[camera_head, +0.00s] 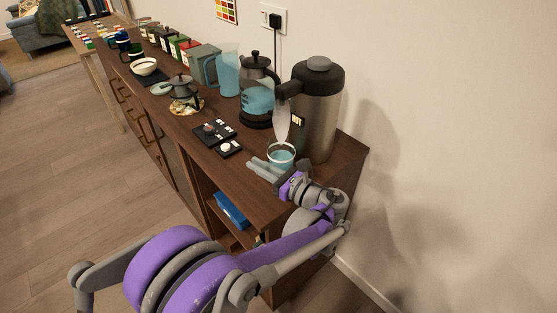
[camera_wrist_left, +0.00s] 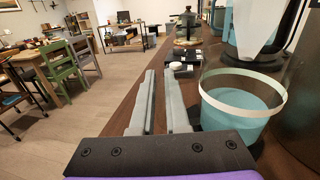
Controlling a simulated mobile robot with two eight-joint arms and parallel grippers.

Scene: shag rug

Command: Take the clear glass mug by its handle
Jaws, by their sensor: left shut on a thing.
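The clear glass mug (camera_head: 281,156) stands upright near the right end of the wooden cabinet top, in front of the tall steel flask. It has a pale band below its rim and looks blue-green inside. It also shows large at the right of the left wrist view (camera_wrist_left: 240,105). My left gripper (camera_head: 254,163) is at the mug's left side, low over the cabinet top. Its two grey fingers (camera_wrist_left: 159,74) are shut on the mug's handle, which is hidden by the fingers. My right gripper is not in view.
The steel flask (camera_head: 318,112) stands close behind the mug. A glass press with a black lid (camera_head: 257,95) and small black trays (camera_head: 214,132) are beyond it. A teapot (camera_head: 183,92) sits farther left. The wall is close on the right; open floor lies left.

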